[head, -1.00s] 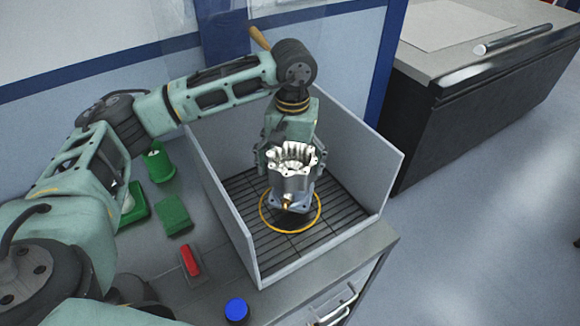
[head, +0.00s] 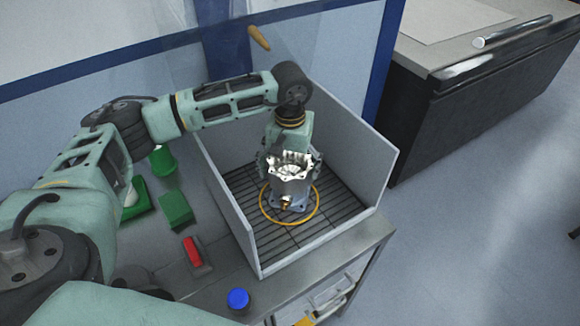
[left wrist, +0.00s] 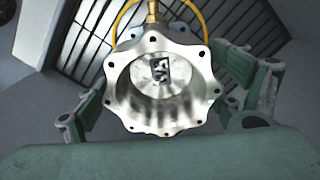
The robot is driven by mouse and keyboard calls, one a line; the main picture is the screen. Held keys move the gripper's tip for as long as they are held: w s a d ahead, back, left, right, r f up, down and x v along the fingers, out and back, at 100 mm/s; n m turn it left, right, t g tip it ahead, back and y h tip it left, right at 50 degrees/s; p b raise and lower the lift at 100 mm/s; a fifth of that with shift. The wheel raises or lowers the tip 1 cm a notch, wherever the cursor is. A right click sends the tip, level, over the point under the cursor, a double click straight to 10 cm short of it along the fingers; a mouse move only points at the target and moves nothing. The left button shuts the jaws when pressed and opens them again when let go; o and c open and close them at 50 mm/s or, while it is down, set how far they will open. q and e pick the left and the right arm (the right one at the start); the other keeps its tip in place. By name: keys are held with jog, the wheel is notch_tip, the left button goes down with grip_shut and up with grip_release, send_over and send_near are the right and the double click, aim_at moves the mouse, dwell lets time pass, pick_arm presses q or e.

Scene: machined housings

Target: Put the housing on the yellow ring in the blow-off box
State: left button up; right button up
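The housing (head: 288,185) is a silver, open-topped metal part with a scalloped rim and a brass fitting. It is upright within the yellow ring (head: 319,206) in the head view, at or just above the slatted floor. The left wrist view looks down into the housing (left wrist: 163,85), with the yellow ring (left wrist: 117,22) partly visible beyond it. My left gripper (head: 289,165) has one finger on each side of the housing and appears shut on it; contact is hard to see. The blow-off box (head: 225,200) has grey walls and a dark slatted floor. My right gripper is not in view.
Left of the box are a green block (head: 176,209), a red block (head: 193,250) and a green cup (head: 162,158). A blue round cap (head: 238,299) is near the bench's front edge. The box walls rise at the left, back and right. The slats around the ring are clear.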

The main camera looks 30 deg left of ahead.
pick_arm(q)
jog(key=shift+o, duration=1.4)
jog(key=shift+r, duration=0.1)
jog(key=shift+r, duration=0.15)
notch_tip(320, 180, up, 12)
jog(key=b, duration=0.4)
